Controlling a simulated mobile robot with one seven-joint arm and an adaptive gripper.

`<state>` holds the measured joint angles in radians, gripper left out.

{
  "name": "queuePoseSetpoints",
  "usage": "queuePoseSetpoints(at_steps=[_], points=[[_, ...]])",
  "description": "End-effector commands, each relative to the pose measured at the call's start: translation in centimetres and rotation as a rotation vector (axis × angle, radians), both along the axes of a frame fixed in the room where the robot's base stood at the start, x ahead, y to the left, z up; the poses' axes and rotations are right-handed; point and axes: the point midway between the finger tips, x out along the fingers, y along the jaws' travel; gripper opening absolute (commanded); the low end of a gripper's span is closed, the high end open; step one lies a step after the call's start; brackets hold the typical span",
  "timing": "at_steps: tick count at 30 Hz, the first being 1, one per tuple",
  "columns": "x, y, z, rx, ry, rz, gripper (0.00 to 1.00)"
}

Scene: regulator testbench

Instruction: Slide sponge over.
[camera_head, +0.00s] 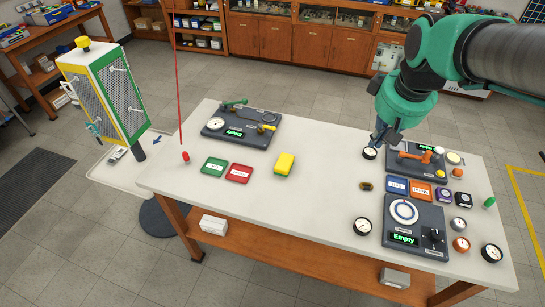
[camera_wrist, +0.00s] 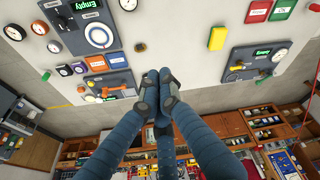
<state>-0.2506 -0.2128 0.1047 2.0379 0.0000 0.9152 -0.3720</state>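The sponge (camera_head: 285,162), yellow on top and green below, lies on the white table near its middle, right of the red pad. It also shows in the wrist view (camera_wrist: 218,38), to the right of my fingertips. My gripper (camera_head: 379,137) is at the right half of the table, well to the right of the sponge and apart from it. In the wrist view the fingertips of my gripper (camera_wrist: 157,80) are together, with nothing seen between them.
Green (camera_head: 214,167) and red (camera_head: 239,173) pads lie left of the sponge. A regulator panel (camera_head: 239,143) is behind them. Panels (camera_head: 400,240), coloured pads and several gauges (camera_head: 362,226) crowd the table's right end. The white table (camera_head: 315,200) is bare in front of the sponge.

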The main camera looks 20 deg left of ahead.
Motion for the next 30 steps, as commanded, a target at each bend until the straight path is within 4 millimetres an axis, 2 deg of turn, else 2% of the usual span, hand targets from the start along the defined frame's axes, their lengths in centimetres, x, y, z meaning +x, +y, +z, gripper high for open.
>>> queuePoseSetpoints(at_steps=[6,16,23,30], points=[[4.4,4.6,-1.4,-0.033,0.038,0.135,0.00],[9.9,12.2,-5.2,-0.081,0.089,0.339,0.00],[12.8,17.8,-9.0,-0.113,0.125,0.482,0.00],[14.9,24.0,-13.7,-0.145,0.160,0.631,0.00]])
